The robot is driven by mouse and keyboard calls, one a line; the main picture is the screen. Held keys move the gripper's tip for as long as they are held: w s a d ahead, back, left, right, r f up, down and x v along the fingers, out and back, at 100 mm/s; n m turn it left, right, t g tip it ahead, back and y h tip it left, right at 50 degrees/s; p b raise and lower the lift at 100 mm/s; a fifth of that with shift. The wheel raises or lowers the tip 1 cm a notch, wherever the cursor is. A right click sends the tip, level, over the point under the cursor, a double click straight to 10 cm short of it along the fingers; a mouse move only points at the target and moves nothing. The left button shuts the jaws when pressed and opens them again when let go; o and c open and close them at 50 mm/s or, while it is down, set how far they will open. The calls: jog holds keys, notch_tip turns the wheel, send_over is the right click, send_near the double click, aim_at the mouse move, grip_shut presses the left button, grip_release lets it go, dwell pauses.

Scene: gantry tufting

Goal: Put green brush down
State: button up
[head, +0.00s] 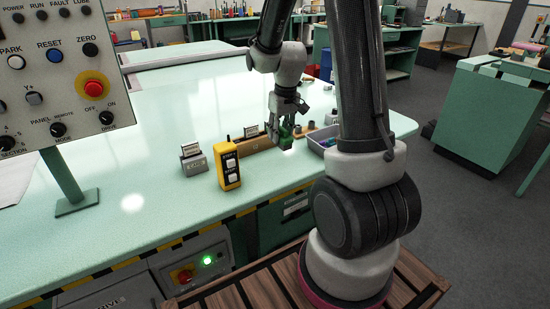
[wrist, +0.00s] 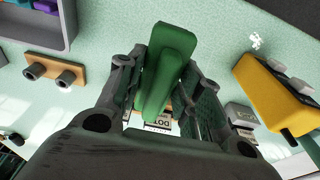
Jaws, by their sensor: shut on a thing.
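The green brush (wrist: 165,70) is held between the fingers of my gripper (wrist: 163,95) in the wrist view, with its green body pointing up in that picture. In the head view my gripper (head: 285,127) is low over the table's right part, with the green brush (head: 286,138) just below the fingers. My gripper is shut on the brush. I cannot tell whether the brush touches the surface below. The fingers hide part of it.
A yellow pendant (head: 228,165) and a grey block with a card (head: 194,160) stand left of the gripper. A wooden holder (head: 252,143) is beside it. A grey bin (head: 324,140) stands to the right. The table's middle (head: 170,105) is clear.

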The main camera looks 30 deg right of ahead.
aim_at(284, 129)
notch_tip(284, 129, down, 9)
jog(key=shift+r, duration=0.1)
dwell(0.3)
jog(key=o, duration=1.1)
jog(key=r, duration=0.4)
jog(key=s+r, duration=0.1)
jog(key=r, duration=0.3)
jog(key=s+r, duration=0.1)
jog(key=r, duration=0.3)
jog(key=s+a+r, duration=0.1)
jog(key=s+r, duration=0.4)
jog(key=s, duration=0.2)
jog(key=s+a+r+t, duration=0.1)
jog(key=s+a+r, duration=0.1)
jog(key=s+r, duration=0.3)
jog(key=s+a+r+t, duration=0.1)
jog(key=s+a+r, duration=0.1)
jog(key=s+r, duration=0.3)
jog(key=shift+s+a, duration=0.1)
jog(key=shift+s, duration=2.25)
